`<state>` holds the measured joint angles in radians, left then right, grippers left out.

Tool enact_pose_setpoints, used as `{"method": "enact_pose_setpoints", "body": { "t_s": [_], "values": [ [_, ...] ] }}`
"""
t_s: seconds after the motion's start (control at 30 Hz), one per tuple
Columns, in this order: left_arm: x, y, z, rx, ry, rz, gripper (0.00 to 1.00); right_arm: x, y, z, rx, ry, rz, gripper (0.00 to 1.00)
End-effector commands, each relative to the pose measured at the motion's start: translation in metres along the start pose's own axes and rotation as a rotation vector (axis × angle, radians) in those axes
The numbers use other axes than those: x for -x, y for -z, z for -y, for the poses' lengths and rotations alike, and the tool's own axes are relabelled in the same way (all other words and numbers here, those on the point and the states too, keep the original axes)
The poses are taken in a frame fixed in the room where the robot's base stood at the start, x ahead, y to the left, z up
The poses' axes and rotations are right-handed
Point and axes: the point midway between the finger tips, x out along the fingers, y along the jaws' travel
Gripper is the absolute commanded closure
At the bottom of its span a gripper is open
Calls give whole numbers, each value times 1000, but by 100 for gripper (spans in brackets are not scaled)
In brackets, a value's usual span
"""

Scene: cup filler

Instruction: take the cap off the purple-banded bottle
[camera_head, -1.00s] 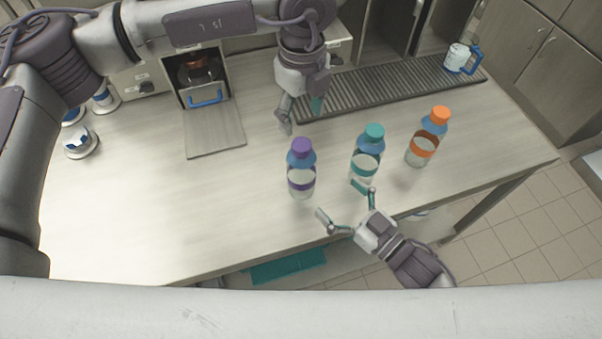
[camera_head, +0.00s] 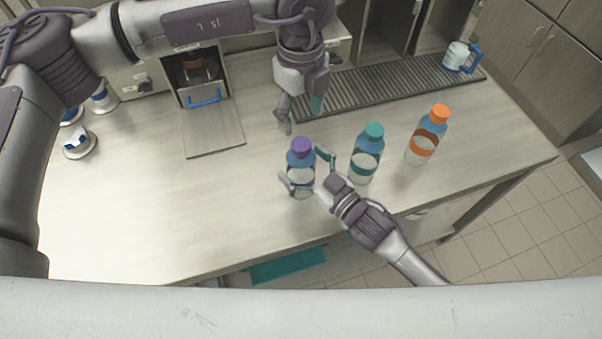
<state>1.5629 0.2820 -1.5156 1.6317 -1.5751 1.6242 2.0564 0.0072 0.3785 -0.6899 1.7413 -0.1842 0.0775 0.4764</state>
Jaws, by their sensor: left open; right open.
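The purple-banded bottle (camera_head: 300,163) stands upright on the counter with its purple cap (camera_head: 301,145) on. My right gripper (camera_head: 304,168) is open at the bottle, with one finger on its left side and the other on its right. The gripper hides part of the bottle's lower body and band, and I cannot tell whether the fingers touch it. My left gripper (camera_head: 300,115) is open and empty, pointing down behind the bottle and above its cap in the picture.
A teal-capped bottle (camera_head: 367,152) stands close to the right of my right gripper, and an orange-capped bottle (camera_head: 428,136) farther right. A ribbed drain grate (camera_head: 390,90) with a mug (camera_head: 457,57) lies behind.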

Motion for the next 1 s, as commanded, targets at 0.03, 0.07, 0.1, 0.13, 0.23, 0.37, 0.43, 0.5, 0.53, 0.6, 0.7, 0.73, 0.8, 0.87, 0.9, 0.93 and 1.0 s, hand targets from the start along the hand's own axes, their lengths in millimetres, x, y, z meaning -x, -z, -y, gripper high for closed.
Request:
{"method": "enact_pose_setpoints", "body": {
  "t_s": [0.03,0.07,0.1,0.13,0.23,0.37,0.43,0.5,0.53,0.6,0.7,0.73,0.8,0.87,0.9,0.93,1.0],
  "values": [
    [0,0,0,0,0,0,36,0,0,0,0,0,0,4],
    [0,0,0,0,0,0,36,0,0,0,0,0,0,9],
    [0,0,0,0,0,0,36,0,0,0,0,0,0,16],
    [0,0,0,0,0,0,36,0,0,0,0,0,0,21],
    [0,0,0,0,0,0,36,0,0,0,0,0,0,38],
    [0,0,0,0,0,0,36,0,0,0,0,0,0,59],
    [0,0,0,0,0,0,36,0,0,0,0,0,0,71],
    [0,0,0,0,0,0,36,0,0,0,0,0,0,83],
    [0,0,0,0,0,0,36,0,0,0,0,0,0,88],
    [0,0,0,0,0,0,36,0,0,0,0,0,0,99],
    [0,0,0,-17,0,0,36,0,0,0,0,0,0,100],
    [0,0,0,-32,0,0,36,0,0,0,0,0,0,100],
    [0,0,0,-89,0,0,36,0,0,0,0,0,0,100],
    [0,0,0,-170,0,-1,36,0,0,0,0,0,0,100],
    [0,0,0,-237,0,-1,36,0,0,0,0,0,0,100],
    [0,0,0,-294,0,-1,36,0,0,0,0,0,0,100],
    [0,0,0,-443,0,-1,36,0,0,0,0,0,0,100]
  ]
}}
